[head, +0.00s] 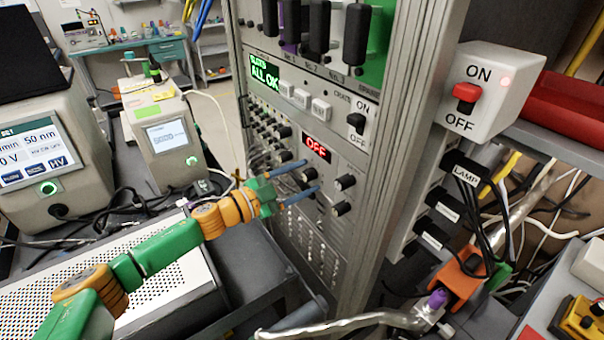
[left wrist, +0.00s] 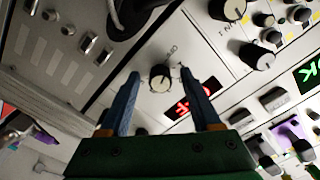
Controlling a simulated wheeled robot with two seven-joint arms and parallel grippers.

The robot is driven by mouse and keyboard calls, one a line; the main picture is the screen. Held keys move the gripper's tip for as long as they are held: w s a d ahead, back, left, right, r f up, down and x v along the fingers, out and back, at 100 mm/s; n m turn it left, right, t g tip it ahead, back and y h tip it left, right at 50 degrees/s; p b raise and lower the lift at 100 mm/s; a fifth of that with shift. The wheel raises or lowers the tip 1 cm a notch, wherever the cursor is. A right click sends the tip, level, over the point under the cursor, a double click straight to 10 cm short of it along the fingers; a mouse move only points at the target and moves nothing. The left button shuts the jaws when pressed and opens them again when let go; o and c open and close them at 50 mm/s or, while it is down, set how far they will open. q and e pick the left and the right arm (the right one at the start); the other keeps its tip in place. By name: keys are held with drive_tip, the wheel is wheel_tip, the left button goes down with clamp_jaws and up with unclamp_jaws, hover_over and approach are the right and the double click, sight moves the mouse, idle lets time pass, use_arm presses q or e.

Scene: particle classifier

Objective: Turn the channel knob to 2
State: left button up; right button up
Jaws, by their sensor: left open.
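My left gripper (head: 311,176) reaches from the left to the rack's lower front panel, its blue fingers spread apart just below the red OFF display (head: 316,148). In the left wrist view, a round knob with a pale cap and dark skirt (left wrist: 160,78) sits between the fingertips of my left gripper (left wrist: 160,73), with gaps visible on both sides. The red display (left wrist: 192,105) shows there too, partly behind a finger. Two dark knobs stand right of the fingers in the head view, an upper (head: 345,182) and a lower (head: 341,208). Channel numbers are unreadable. My right gripper is not seen.
Above the display are several white buttons (head: 302,97), a black rocker switch (head: 357,122) and a green ALL OK screen (head: 265,73). Small knobs and cables crowd the panel's left. A metal post (head: 405,120) borders the right, with an ON/OFF box (head: 487,88) beyond.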

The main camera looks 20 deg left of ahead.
use_arm(q)
drive_tip(key=shift+s, duration=0.1)
drive_tip(key=shift+c, duration=1)
clamp_jaws()
